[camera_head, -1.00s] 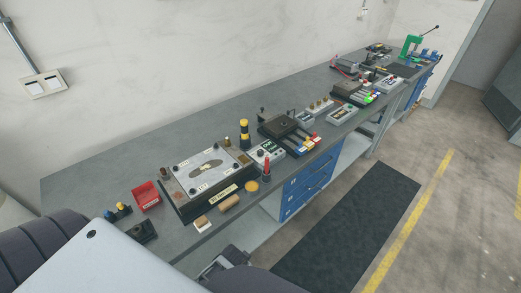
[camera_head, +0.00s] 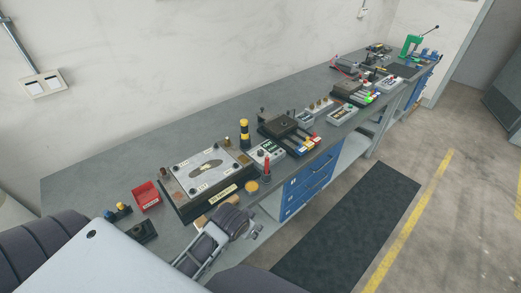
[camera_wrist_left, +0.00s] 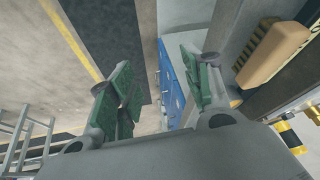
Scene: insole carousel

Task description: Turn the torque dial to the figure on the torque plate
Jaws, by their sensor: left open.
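My left gripper (camera_head: 250,232) is over the front edge of the bench, in front of the fixture plate with the insole outline. In the left wrist view its two green-padded fingers (camera_wrist_left: 158,88) stand wide apart with nothing between them. A small grey control box (camera_head: 267,153) with knobs stands right of the fixture; other such boxes stand farther along. I cannot tell which knob is the torque dial. The fixture (camera_head: 197,165) carries a label (camera_head: 223,193) on its front, too small to read. No torque figure is legible. My right gripper is not in view.
A tan block (camera_wrist_left: 272,55) lies close beside the left gripper. A red-handled tool (camera_head: 267,171), a yellow disc (camera_head: 251,187) and a yellow-black post (camera_head: 244,135) stand nearby. A red bin (camera_head: 146,197) is at the left. The bench's back strip is clear.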

